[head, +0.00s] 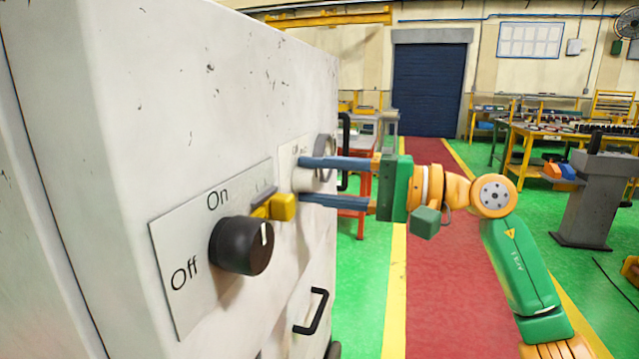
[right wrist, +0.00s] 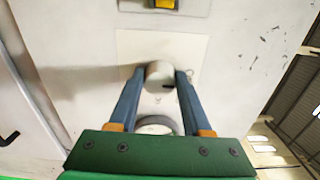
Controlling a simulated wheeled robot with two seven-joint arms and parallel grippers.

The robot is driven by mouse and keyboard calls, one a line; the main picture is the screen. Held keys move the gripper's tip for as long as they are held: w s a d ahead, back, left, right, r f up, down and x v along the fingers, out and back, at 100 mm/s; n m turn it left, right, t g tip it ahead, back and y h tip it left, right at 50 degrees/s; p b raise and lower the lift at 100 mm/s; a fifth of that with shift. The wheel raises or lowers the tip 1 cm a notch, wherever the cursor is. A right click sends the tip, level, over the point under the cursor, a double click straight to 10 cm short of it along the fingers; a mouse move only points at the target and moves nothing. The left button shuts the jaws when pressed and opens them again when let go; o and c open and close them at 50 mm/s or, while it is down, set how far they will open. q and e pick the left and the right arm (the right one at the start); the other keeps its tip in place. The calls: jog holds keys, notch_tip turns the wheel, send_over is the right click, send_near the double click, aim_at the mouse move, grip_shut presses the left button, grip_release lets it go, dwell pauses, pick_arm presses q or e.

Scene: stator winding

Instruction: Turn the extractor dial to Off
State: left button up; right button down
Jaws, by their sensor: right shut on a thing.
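My right gripper (head: 300,180) is at a small plate on the white cabinet front. Its two blue fingers are shut on a pale round knob (right wrist: 158,75), which sits between the fingertips in the right wrist view. Marks on that plate are too small to read. Nearer in the head view, a black dial (head: 240,246) with a white pointer line sits on a metal plate (head: 178,240) lettered On and Off. No gripper touches this black dial. Neither dial has a readable extractor label. My left gripper is not in view.
A yellow switch (head: 283,207) sticks out just right of the black dial. A round grey-rimmed part (right wrist: 155,125) lies beside the held knob. Black handles (head: 312,311) project from the cabinet (head: 130,110). The red walkway (head: 440,290) right of it is open.

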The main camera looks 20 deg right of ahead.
jog(key=shift+n, duration=0.3)
jog(key=shift+c, duration=1.7)
grip_release()
jog(key=b+v, duration=0.2)
jog(key=v, duration=0.5)
